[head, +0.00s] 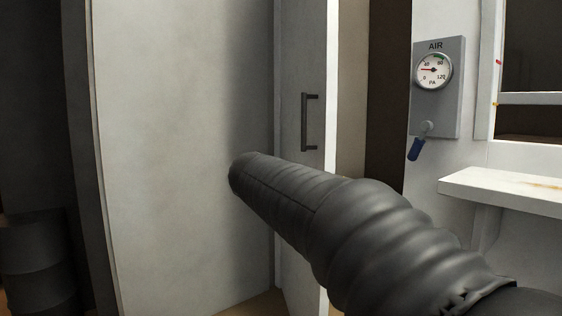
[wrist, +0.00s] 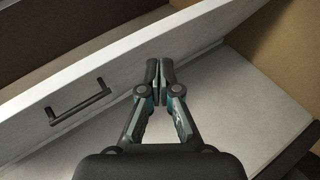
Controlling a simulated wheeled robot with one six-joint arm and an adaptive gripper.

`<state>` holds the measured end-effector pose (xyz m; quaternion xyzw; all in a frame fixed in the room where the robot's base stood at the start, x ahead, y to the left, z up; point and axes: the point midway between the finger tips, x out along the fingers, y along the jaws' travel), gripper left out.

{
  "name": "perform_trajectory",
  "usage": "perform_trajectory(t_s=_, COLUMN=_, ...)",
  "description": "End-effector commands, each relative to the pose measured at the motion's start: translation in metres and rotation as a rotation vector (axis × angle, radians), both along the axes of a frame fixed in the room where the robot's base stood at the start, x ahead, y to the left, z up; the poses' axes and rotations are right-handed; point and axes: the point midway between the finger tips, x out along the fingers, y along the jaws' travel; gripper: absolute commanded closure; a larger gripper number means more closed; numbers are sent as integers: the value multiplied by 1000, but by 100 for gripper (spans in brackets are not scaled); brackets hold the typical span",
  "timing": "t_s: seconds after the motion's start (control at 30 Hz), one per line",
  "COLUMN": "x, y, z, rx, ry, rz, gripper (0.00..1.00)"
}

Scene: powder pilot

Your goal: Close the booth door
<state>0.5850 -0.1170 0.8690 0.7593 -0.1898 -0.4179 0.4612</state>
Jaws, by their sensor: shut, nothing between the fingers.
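The booth door (head: 290,190) is a pale panel with a dark bar handle (head: 311,122), seen at a steep angle in the head view. It appears to stand ajar, with its bright edge facing right. In the wrist view the door (wrist: 120,75) runs diagonally, with its handle (wrist: 78,102) left of my gripper (wrist: 159,70). My gripper is shut and empty, its fingertips overlapping the door's face in the picture. I cannot tell whether they touch it. In the head view my dark-sleeved arm hides the gripper and the door's lower part.
A large pale wall panel (head: 185,150) stands left of the door. To the right are a dark opening (head: 388,100), an air gauge (head: 433,70), a blue-handled lever (head: 416,147) and a white shelf (head: 505,190). A dark drum (head: 38,265) stands at the far left.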

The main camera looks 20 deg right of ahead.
Motion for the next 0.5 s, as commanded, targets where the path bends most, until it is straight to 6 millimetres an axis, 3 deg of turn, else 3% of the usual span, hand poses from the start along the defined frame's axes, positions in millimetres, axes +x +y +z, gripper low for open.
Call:
perform_trajectory(t_s=0.03, x=26, y=-1, z=6, rx=-73, ry=-9, rz=5, gripper=100)
perform_trajectory(t_s=0.2, x=92, y=0, z=44, rx=-311, ry=-53, rz=10, gripper=100)
perform_trajectory(t_s=0.33, x=123, y=5, z=63, rx=-438, ry=-80, rz=5, gripper=100)
perform_trajectory(t_s=0.5, x=141, y=9, z=76, rx=-519, ry=-100, rz=1, gripper=100)
